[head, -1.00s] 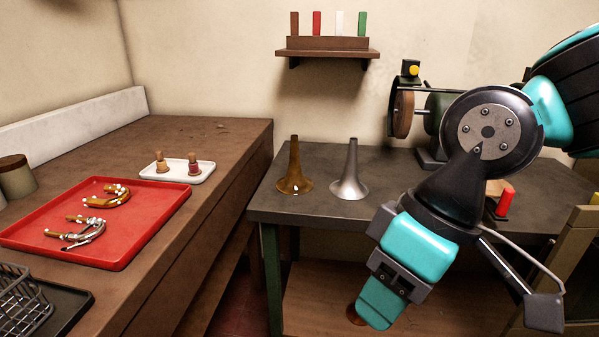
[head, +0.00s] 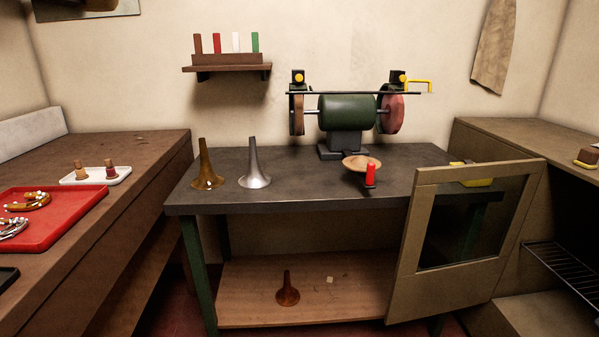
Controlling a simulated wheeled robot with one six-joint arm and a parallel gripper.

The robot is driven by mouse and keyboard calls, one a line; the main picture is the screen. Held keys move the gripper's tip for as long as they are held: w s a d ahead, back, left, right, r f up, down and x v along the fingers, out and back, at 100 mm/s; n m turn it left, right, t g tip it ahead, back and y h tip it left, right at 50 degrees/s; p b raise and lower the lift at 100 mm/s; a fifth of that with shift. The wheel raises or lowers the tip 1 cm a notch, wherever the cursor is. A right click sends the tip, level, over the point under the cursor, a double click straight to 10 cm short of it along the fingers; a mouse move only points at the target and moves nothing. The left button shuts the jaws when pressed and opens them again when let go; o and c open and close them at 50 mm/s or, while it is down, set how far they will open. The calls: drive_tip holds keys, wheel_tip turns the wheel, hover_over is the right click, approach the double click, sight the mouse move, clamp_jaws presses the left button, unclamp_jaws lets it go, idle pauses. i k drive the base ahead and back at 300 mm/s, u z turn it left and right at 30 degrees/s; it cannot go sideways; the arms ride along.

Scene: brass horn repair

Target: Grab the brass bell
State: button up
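The brass bell (head: 205,168), a dull golden-brown flared horn, stands upright on its wide rim at the left end of the dark grey bench (head: 290,197). A silver bell (head: 253,168) of similar shape stands just to its right, apart from it. A reddish-copper bell (head: 287,292) stands on the wooden lower shelf (head: 345,312) under the bench. My gripper and arm are outside the current view. Nothing covers the brass bell.
A green grinder (head: 346,112) stands at the bench's back, with a shallow brown dish (head: 361,163) and red-handled tool (head: 370,175) in front. A framed door panel (head: 465,240) stands open at the bench's right. The left counter (head: 140,165) holds a red tray (head: 65,225).

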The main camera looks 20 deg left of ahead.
sight(207, 178)
drive_tip(key=z, duration=0.5)
drive_tip(key=i, duration=0.3)
drive_tip(key=u, duration=0.75)
drive_tip(key=i, duration=1.3)
drive_tip(key=u, duration=1.6)
drive_tip(key=i, duration=0.65)
drive_tip(key=u, duration=0.75)
